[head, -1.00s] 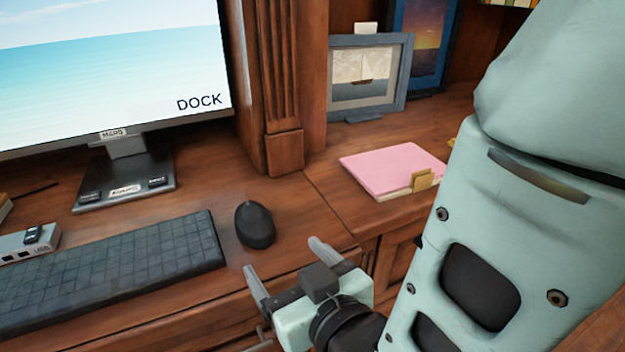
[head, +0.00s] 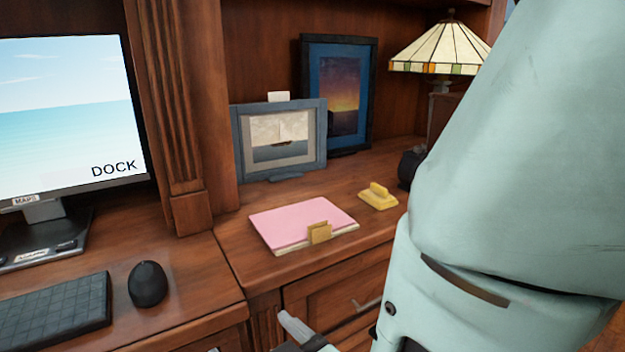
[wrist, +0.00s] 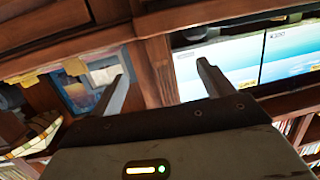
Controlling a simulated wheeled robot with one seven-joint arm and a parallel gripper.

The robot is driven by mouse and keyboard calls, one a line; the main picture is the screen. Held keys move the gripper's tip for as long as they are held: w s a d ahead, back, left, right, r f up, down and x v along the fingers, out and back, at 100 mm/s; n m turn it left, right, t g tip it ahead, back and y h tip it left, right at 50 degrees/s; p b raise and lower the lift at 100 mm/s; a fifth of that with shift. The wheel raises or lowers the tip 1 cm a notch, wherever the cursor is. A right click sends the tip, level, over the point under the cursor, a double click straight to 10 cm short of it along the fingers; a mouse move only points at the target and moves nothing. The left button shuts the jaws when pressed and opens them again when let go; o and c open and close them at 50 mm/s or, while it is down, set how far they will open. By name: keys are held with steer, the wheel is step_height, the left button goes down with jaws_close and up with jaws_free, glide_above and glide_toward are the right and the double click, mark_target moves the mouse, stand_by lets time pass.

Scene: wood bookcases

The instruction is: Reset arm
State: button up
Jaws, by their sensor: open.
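My gripper (wrist: 163,88) is open in the wrist view, with two dark fingers spread apart and nothing between them. In the head view only a grey fingertip of it shows at the bottom edge, below the desk's front edge. My pale green arm fills the right side of the head view and hides part of the shelf and desk there.
A monitor (head: 65,120), keyboard (head: 55,312) and black mouse (head: 147,284) are at left. A pink notebook (head: 300,222), yellow object (head: 378,197), framed pictures (head: 283,140) and a stained-glass lamp (head: 440,45) stand right of the wooden pillar (head: 175,90).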

steer(key=s+d+g+h, duration=0.4)
steer(key=d+g, duration=0.2)
steer(key=d, duration=0.4)
steer(key=s+d+g+h, duration=0.3)
steer(key=d+g+h, duration=0.25)
steer(key=d, duration=0.45)
step_height(320, 180, up, 22)
steer(key=d+p, duration=0.1)
steer(key=p, duration=1.9)
steer(key=shift+s+f+g+p, duration=0.2)
steer(key=shift+s+g+p, duration=0.15)
steer(key=shift+s, duration=0.1)
steer(key=shift+d+y, duration=0.1)
steer(key=shift+y, duration=0.15)
steer(key=shift+c, duration=0.3)
